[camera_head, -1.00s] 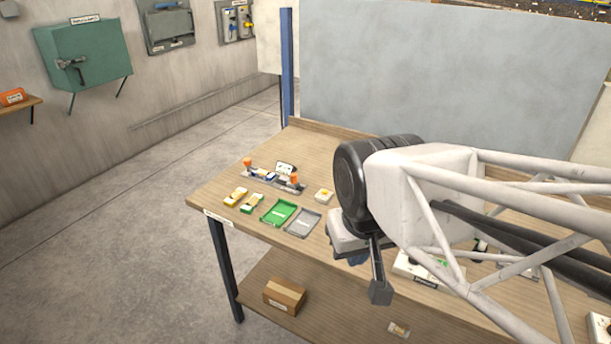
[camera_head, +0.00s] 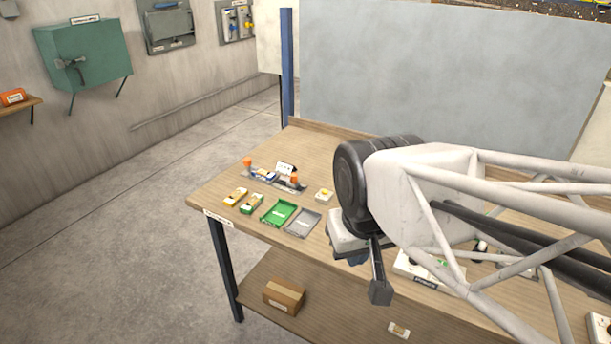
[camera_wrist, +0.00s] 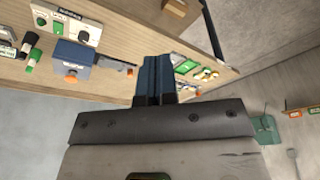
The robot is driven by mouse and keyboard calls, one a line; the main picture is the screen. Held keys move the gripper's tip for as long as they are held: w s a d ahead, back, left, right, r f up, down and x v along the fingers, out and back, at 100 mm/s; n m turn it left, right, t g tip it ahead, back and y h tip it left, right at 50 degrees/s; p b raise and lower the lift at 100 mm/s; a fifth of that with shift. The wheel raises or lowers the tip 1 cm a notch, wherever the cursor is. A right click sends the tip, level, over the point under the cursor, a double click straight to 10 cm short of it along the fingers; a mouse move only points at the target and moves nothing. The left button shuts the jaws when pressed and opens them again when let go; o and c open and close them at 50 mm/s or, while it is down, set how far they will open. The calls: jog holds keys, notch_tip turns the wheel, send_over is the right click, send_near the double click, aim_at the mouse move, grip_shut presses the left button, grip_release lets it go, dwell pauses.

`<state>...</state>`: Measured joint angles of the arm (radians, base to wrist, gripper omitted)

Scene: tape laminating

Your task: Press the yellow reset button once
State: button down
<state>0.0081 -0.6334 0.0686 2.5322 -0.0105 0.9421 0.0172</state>
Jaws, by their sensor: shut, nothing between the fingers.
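A small white box with a yellow top (camera_head: 324,195), which looks like the yellow reset button, sits on the wooden table in the head view, left of my arm. I cannot pick it out surely in the wrist view. My gripper (camera_head: 358,259) hangs below the black wrist joint, to the right of that box and nearer the camera, apart from it. Its fingertips are mostly hidden in the head view. In the wrist view my gripper's blue fingers (camera_wrist: 154,60) are together and empty.
A green tray (camera_head: 278,212) and a grey tray (camera_head: 303,223) lie left of the box. A fixture with orange knobs (camera_head: 273,176) stands behind them. A white panel (camera_head: 411,266) is near my arm. In the wrist view a blue box with an orange button (camera_wrist: 73,58) shows.

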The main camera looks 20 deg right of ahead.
jog(key=shift+w, duration=0.1)
dwell(0.6)
jog(key=m+t+y, duration=0.4)
jog(key=m+t, duration=0.2)
jog(key=m, duration=1.6)
send_over(324, 192)
notch_tip(324, 192, down, 13)
jog(key=shift+d+r+n, duration=0.1)
jog(key=shift+r+n, duration=0.1)
jog(key=shift+n, duration=0.1)
jog(key=shift+f, duration=0.1)
jog(key=shift+f, duration=4.25)
